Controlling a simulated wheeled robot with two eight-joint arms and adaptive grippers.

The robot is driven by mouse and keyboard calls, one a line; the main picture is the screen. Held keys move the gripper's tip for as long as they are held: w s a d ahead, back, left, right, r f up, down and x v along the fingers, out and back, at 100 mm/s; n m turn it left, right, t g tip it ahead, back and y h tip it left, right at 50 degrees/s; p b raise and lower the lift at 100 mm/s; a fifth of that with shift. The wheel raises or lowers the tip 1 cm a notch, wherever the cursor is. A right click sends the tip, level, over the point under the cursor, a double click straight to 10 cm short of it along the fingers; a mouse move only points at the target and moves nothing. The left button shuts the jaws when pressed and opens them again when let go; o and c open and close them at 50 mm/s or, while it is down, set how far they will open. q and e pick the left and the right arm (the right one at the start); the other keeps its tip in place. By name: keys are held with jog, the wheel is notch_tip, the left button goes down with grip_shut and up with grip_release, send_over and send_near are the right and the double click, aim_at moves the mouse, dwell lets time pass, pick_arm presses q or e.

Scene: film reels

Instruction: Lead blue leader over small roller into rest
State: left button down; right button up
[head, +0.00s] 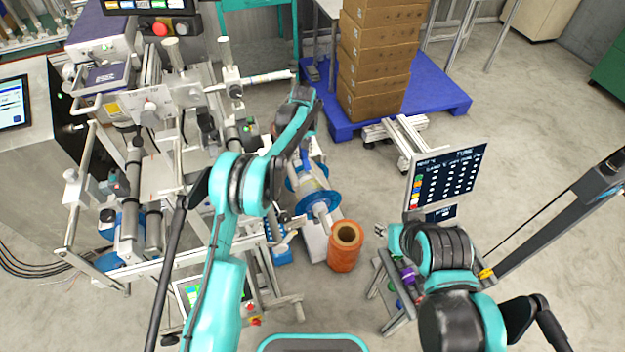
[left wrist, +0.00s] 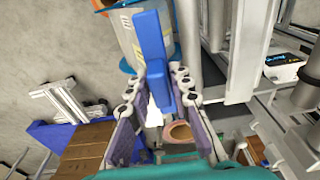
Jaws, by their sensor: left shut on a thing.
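My left gripper (left wrist: 158,90) is shut on the blue leader (left wrist: 153,45), a flat blue strip standing up between its two fingers in the left wrist view. In the head view, my left arm reaches up to the middle and hides most of this gripper and the leader. A reel with blue flanges (head: 312,190) and a pale hub is below the wrist; its grey drum (left wrist: 130,38) lies behind the leader in the left wrist view. I cannot tell which of the machine's rollers is the small roller, or where the rest is.
The machine frame (head: 150,150) with several grey rollers fills the left. An orange roll (head: 345,250) stands on the floor below the reel. Boxes (head: 375,60) sit on a blue pallet (head: 445,92) at the back.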

pick_arm(q)
jog(key=shift+a, duration=0.15)
jog(key=shift+s+a, duration=0.25)
jog(key=shift+a, duration=0.5)
jog(key=shift+s+a, duration=0.3)
jog(key=shift+a, duration=0.45)
jog(key=shift+s+a, duration=0.25)
jog(key=shift+a, duration=0.5)
jog(key=shift+r, duration=0.1)
jog(key=s+a+r+p, duration=0.2)
jog(key=a+r+p, duration=0.1)
jog(key=a+r, duration=0.4)
jog(key=shift+r, duration=0.2)
dwell(0.5)
jog(key=shift+s+d, duration=0.1)
jog(key=shift+s, duration=0.05)
